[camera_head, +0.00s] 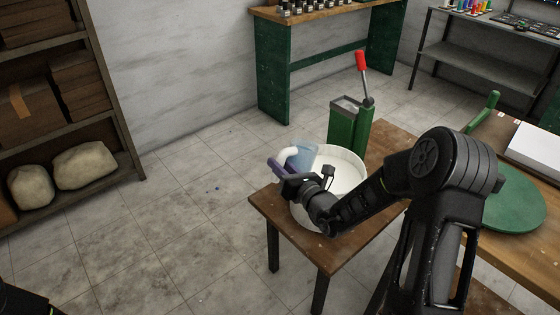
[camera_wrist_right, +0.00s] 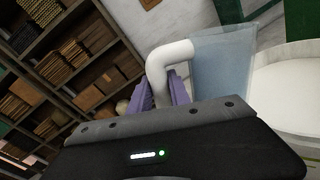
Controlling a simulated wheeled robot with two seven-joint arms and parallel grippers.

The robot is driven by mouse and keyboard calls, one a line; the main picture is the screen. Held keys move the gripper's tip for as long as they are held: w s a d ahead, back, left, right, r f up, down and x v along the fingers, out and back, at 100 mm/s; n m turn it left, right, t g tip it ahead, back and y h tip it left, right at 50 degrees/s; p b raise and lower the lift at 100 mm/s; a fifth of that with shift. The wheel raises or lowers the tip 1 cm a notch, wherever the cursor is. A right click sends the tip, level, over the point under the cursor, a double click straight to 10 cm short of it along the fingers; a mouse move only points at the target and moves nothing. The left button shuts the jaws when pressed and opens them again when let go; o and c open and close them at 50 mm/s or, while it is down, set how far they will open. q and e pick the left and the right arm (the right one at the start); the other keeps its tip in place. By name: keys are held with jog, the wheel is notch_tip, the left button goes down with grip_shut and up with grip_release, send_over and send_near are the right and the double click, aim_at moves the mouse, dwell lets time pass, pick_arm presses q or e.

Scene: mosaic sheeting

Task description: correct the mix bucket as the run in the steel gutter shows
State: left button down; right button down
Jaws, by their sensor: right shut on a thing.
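My right gripper (camera_head: 284,169), with purple fingers, is shut on the white handle of a translucent blue jug (camera_head: 302,156). In the right wrist view the handle sits between the fingers and the jug's see-through wall (camera_wrist_right: 225,65) is to the right. The jug is at the left rim of a wide white bucket (camera_head: 350,162) on the wooden table; whether it touches the rim I cannot tell. The bucket also shows in the right wrist view (camera_wrist_right: 300,53). My arm hides part of the bucket. I cannot make out a steel gutter. My left gripper is not in view.
A green machine (camera_head: 348,130) with a red-handled lever stands behind the bucket on the wooden table (camera_head: 290,235). A round green plate (camera_head: 515,200) lies on the bench at right. Shelves (camera_head: 105,120) stand at left.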

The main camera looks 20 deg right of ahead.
aim_at(288, 156)
jog(key=shift+d+f+m+p, duration=0.15)
jog(key=shift+m+p, duration=0.15)
jog(key=shift+m, duration=0.4)
jog(key=shift+w+d+f+m+g+p, duration=0.15)
jog(key=shift+f+m+p, duration=0.2)
jog(key=shift+m, duration=0.25)
jog(key=shift+d+f+m+g+p, duration=0.2)
jog(key=shift+m+p, duration=0.2)
jog(key=shift+m, duration=0.2)
jog(key=shift+a+f, duration=0.1)
jog(key=shift+a, duration=0.05)
jog(key=shift+f+b, duration=0.25)
jog(key=shift+b, duration=0.15)
jog(key=shift+d+r+m+y+p, duration=0.25)
jog(key=shift+r+p, duration=0.2)
jog(key=shift+p, duration=0.3)
jog(key=shift+d+r+m+y+p, duration=0.15)
jog(key=shift+r+m+p, duration=0.1)
jog(key=shift+r+p, duration=0.35)
dwell(0.5)
jog(key=shift+w+d+r+m+g+p, duration=0.15)
jog(key=shift+d+r+m+p, duration=0.25)
jog(key=shift+p, duration=0.5)
jog(key=shift+w+d+r+m+g+p, duration=0.2)
jog(key=shift+r+m+p, duration=0.3)
jog(key=shift+p, duration=0.4)
dwell(1.9)
